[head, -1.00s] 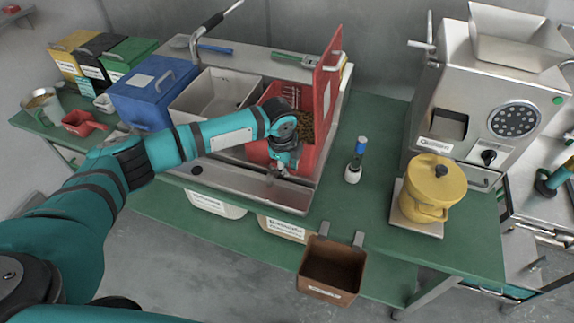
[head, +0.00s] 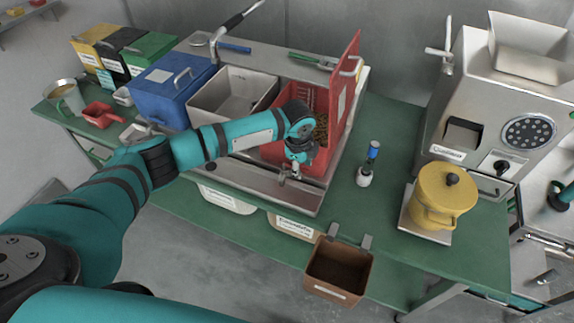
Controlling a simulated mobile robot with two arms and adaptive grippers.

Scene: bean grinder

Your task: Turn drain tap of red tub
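The red tub (head: 318,165) sits in the right part of the metal sink unit, with its red lid (head: 345,88) raised on the right side. The drain tap (head: 291,171) is a small metal fitting low on the tub's front. My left gripper (head: 296,160) reaches down in front of the tub, with its fingertips at or very near the tap. The gripper is small here and partly hidden by its own wrist, so I cannot tell whether it grips the tap. My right gripper is not in view.
A grey bin (head: 232,92) and a blue box (head: 166,90) stand left of the tub. A blue-capped bottle (head: 368,164), a yellow canister (head: 443,196) and the grinder (head: 507,110) stand to the right. A brown bin (head: 338,268) hangs at the front edge.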

